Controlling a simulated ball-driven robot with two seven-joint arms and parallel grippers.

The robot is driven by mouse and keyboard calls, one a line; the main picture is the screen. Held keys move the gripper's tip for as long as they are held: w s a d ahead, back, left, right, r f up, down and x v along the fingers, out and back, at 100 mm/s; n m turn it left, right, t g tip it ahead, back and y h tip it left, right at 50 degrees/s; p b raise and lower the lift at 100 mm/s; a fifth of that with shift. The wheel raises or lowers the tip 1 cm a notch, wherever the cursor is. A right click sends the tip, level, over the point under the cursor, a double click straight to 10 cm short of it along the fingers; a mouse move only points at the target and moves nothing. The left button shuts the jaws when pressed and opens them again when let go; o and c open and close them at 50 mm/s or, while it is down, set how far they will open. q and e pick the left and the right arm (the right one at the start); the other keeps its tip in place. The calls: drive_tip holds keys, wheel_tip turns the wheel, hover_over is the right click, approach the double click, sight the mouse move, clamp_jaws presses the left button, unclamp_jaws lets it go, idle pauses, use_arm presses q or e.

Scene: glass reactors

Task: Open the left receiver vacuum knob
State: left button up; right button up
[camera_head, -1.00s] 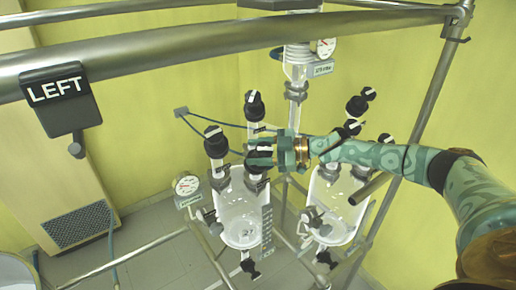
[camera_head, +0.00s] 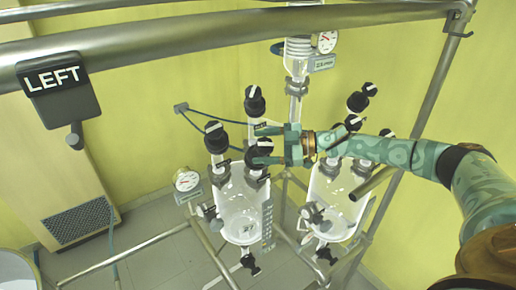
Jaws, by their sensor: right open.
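The left receiver (camera_head: 240,208) is a clear glass vessel at the lower middle. Several black knobs with white marker lines stand on its top: the left knob (camera_head: 216,138), the back knob (camera_head: 254,100) and the front right knob (camera_head: 260,152). Their small labels are unreadable, so I cannot tell which is the vacuum knob. My right gripper (camera_head: 264,146) reaches in from the right, open. Its fingers lie on the far and near sides of the front right knob, which shows between them; I cannot tell if they touch it. My left gripper is out of view.
A second glass receiver (camera_head: 336,205) with black knobs stands to the right under my right arm. A pressure gauge (camera_head: 186,180) is left of the left receiver. A metal rail (camera_head: 200,46) with a LEFT sign (camera_head: 60,88) crosses the top. A column (camera_head: 298,75) rises behind.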

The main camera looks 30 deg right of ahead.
drive_tip(key=b+v, duration=0.3)
drive_tip(key=v, duration=0.7)
drive_tip(key=shift+d, duration=0.15)
drive_tip(key=shift+s+f, duration=0.1)
